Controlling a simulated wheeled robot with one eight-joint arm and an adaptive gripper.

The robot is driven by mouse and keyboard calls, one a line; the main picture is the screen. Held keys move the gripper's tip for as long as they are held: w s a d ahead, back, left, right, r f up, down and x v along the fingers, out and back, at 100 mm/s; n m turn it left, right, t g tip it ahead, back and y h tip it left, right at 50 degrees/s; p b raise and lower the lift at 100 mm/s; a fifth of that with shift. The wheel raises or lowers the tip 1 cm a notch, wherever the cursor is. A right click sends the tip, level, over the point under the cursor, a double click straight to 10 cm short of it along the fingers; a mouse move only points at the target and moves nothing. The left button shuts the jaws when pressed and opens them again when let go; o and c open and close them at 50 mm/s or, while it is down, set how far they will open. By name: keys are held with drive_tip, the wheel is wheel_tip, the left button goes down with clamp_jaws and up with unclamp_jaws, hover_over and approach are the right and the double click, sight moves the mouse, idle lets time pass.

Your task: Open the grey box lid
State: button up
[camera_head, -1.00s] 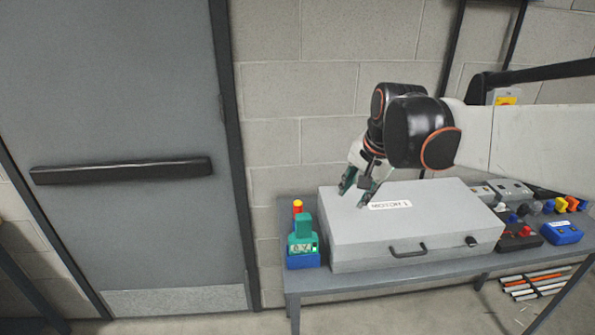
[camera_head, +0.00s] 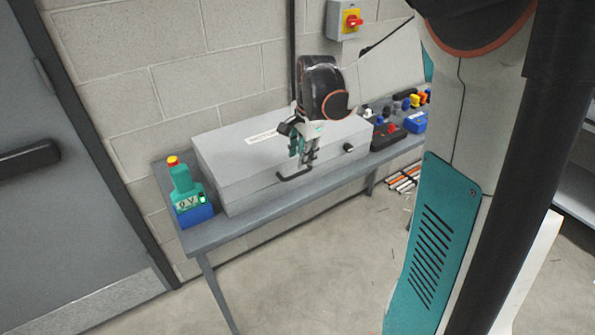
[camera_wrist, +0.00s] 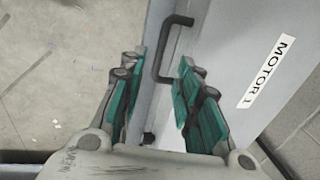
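The grey box (camera_head: 235,170) sits on the grey bench, its lid flat and closed. Its lid with a "MOTOR 1" label (camera_wrist: 266,70) fills the right of the wrist view. A dark handle (camera_head: 295,175) is on the box's front; it also shows in the wrist view (camera_wrist: 162,50). A dark round latch or knob (camera_head: 349,147) sits to the right of the handle. My gripper (camera_head: 303,162) points down at the front edge, close to the handle. In the wrist view its green-padded fingers (camera_wrist: 155,95) are apart, with the handle between and slightly beyond them. Contact cannot be told.
Red, blue and yellow parts (camera_head: 392,130) lie on the bench to the right. A grey door (camera_head: 45,200) is at the left.

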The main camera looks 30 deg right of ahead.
sight(298, 173)
drive_tip(key=f+b, duration=0.1)
drive_tip(key=f, duration=0.2)
drive_tip(key=w+f+b, duration=0.1)
drive_tip(key=f, duration=0.2)
drive_tip(key=shift+w+f, duration=0.2)
drive_tip(key=shift+f, duration=0.15)
clamp_jaws()
